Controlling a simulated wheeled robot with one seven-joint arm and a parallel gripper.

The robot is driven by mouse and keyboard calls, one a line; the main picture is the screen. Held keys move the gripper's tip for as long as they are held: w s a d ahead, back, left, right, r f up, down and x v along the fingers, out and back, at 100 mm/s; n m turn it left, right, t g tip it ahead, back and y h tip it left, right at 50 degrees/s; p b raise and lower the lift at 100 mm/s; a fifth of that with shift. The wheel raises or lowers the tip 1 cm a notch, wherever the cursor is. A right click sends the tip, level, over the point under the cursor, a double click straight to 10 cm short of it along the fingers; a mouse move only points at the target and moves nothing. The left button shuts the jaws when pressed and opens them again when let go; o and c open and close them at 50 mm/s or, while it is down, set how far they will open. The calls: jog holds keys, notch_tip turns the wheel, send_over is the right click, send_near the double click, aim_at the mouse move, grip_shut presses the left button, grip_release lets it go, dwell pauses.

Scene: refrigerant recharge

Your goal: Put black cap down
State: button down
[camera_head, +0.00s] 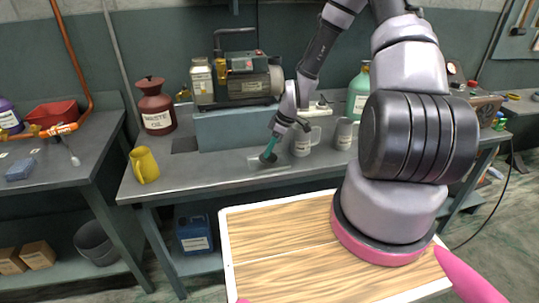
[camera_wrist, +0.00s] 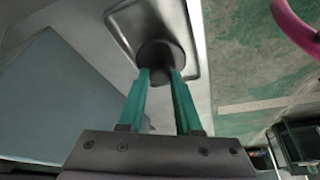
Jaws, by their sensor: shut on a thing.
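My gripper (camera_head: 270,151) has teal fingers and points down over the middle of the workbench. It is shut on the black cap (camera_head: 268,158), a small dark round piece. In the wrist view the cap (camera_wrist: 160,58) sits between the tips of the gripper's fingers (camera_wrist: 160,74). A shallow metal tray (camera_head: 254,164) lies on the bench under the cap, and its rim also shows in the wrist view (camera_wrist: 118,25). I cannot tell whether the cap touches the tray.
A vacuum pump (camera_head: 246,82) sits on a blue-grey block (camera_head: 228,128) behind. A red waste oil can (camera_head: 155,107) and a yellow jug (camera_head: 144,165) stand at left. The bench between jug and tray is clear.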

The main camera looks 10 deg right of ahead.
jog(key=shift+f, duration=1.2)
jog(key=c, duration=0.6)
grip_release()
jog(key=shift+f, duration=0.1)
jog(key=v, duration=1.2)
jog(key=shift+r, duration=0.3)
